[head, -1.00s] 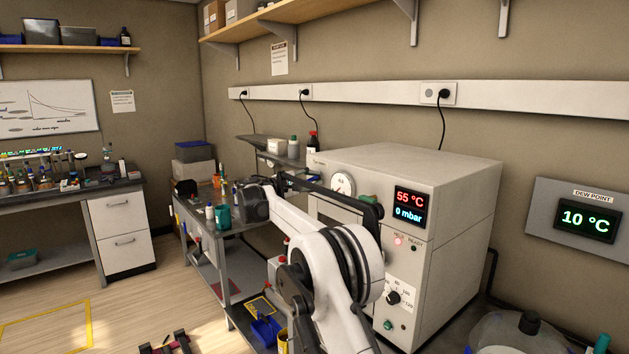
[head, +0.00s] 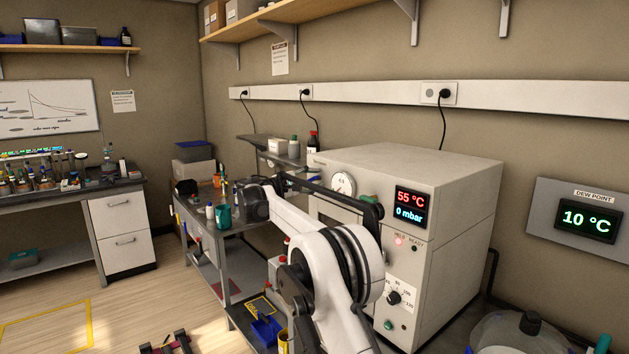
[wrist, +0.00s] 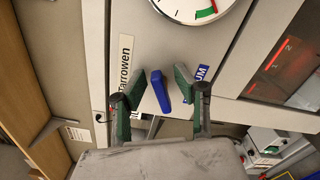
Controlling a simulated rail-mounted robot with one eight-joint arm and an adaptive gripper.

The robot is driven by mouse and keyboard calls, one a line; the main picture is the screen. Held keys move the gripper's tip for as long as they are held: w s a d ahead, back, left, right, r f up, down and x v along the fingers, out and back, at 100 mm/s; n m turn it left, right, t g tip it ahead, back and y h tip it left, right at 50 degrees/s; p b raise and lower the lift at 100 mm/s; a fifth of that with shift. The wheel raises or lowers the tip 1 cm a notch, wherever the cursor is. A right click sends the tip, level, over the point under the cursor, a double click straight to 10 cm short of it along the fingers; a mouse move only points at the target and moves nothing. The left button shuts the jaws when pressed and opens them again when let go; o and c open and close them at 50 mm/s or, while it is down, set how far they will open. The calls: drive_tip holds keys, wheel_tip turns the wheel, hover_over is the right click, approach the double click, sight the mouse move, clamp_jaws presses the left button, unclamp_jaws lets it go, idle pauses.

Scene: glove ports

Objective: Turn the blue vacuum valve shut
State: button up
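The blue vacuum valve handle (wrist: 158,92) shows in the wrist view as a short bar on the pale front panel of the oven (head: 455,190). My gripper (wrist: 160,78) is open, with one green-padded finger on each side of the handle. A narrow gap shows on both sides, so the fingers look apart from it. The handle is tilted slightly in the picture. The blue VACUUM label (wrist: 202,73) is partly hidden behind the right finger. In the head view my arm hides the valve.
A round gauge (head: 342,185) sits on the panel close to the valve. The oven's display (head: 409,206) reads 55 °C and 0 mbar. A grey cart (head: 245,243) with bottles stands to the left of the oven.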

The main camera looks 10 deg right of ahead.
drive_tip(key=v, duration=1.2)
drive_tip(key=shift+r, duration=0.1)
drive_tip(key=shift+n, duration=0.6)
drive_tip(key=p+x, duration=0.3)
drive_tip(key=x, duration=0.3)
drive_tip(key=p+x, duration=0.3)
drive_tip(key=x, duration=0.3)
drive_tip(key=shift+w+a+f+p, duration=0.1)
drive_tip(key=shift+w+f+p, duration=0.15)
drive_tip(key=shift+w+p, duration=0.2)
clamp_jaws()
